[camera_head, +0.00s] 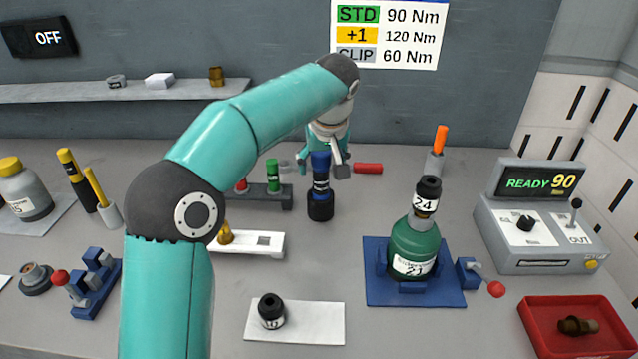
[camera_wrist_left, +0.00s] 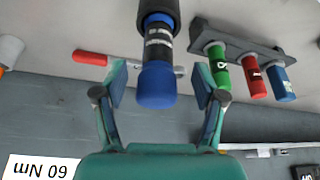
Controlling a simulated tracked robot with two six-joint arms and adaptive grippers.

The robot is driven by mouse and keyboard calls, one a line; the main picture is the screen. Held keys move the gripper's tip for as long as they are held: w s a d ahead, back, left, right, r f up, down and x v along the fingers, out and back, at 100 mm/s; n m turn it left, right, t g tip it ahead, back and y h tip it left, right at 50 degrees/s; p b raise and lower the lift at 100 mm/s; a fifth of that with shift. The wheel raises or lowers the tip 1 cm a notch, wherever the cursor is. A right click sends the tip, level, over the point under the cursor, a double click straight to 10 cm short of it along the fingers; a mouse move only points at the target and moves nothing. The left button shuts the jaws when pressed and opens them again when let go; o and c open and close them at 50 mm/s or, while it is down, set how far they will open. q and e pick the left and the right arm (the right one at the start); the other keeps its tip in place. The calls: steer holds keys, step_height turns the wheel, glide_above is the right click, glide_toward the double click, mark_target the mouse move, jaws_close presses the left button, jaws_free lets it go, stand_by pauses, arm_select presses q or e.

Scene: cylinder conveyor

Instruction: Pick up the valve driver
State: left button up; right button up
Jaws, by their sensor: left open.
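The valve driver (camera_head: 320,187), a black tool with a blue top and a wide black lower end, stands upright on the bench near the middle of the head view. It also shows in the left wrist view (camera_wrist_left: 158,55), blue end towards me. My left gripper (camera_head: 323,163) is open at the driver's blue top. In the left wrist view the two fingers (camera_wrist_left: 161,80) are spread on either side of the driver, with a visible gap to each. Whether its far side is touched cannot be seen. My right gripper is not in view.
A rack (camera_head: 270,197) with red, green and blue tools stands just left of the driver. A red cylinder (camera_head: 368,168) lies to its right. A green bottle (camera_head: 414,250) with a black-topped piece numbered 24 stands on a blue base (camera_head: 385,294). A red tray (camera_head: 540,325) is at lower right.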

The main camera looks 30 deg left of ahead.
mark_target(321, 176)
arm_select(q)
steer(key=shift+x, duration=2.65)
steer(key=shift+d, duration=0.2)
jaws_close()
